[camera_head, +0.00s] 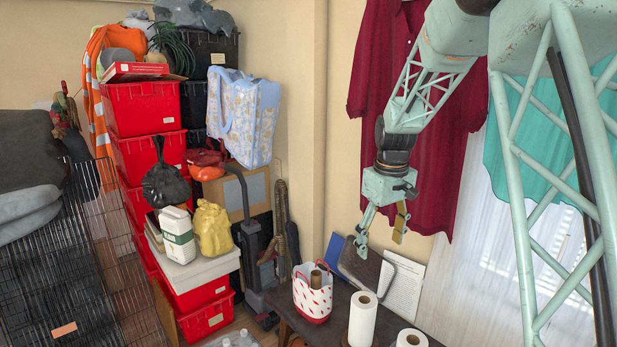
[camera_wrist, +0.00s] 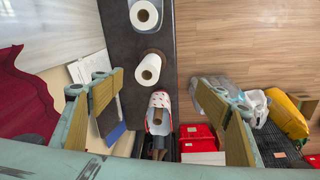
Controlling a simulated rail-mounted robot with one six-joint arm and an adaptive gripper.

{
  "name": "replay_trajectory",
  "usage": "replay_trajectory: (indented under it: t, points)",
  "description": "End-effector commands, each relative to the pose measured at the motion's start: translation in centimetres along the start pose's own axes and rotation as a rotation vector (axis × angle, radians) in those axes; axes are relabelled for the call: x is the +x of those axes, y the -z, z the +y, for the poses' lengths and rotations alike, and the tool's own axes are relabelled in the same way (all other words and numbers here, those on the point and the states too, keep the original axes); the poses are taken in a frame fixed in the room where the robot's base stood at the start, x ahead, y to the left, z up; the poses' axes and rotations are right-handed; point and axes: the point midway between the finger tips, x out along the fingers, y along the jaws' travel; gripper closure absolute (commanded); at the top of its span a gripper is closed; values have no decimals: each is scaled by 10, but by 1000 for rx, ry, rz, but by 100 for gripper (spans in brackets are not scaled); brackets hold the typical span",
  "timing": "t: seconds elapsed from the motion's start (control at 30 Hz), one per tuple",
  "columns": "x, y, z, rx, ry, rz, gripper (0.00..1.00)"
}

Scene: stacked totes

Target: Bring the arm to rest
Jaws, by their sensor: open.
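My gripper (camera_head: 381,241) hangs from the pale green arm at the right of the head view, pointing down. Its two fingers are spread apart and nothing is between them. It hangs in the air in front of the dark red shirt (camera_head: 425,130), above the back part of the dark table (camera_head: 285,317). In the wrist view the two fingers stand wide apart at left and right, with yellowish inner pads. The table (camera_wrist: 145,98) shows below and between them.
On the table stand a white-and-red bag (camera_head: 312,297) holding a brown roll, and paper rolls (camera_head: 362,318). Stacked red totes (camera_head: 143,107) rise at the left with bags on them. A vacuum cleaner (camera_head: 252,255) stands beside them. Wooden floor (camera_wrist: 240,38) is open right of the table in the wrist view.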

Motion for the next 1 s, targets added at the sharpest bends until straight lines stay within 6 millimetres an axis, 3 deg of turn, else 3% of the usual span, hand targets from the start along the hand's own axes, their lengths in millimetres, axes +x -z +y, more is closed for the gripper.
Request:
replay_trajectory:
  t: [0.4,1.0]
  points:
    - [-68,-47,-25,63,-15,31,32]
    - [-145,-125,-66,154,-32,74,32]
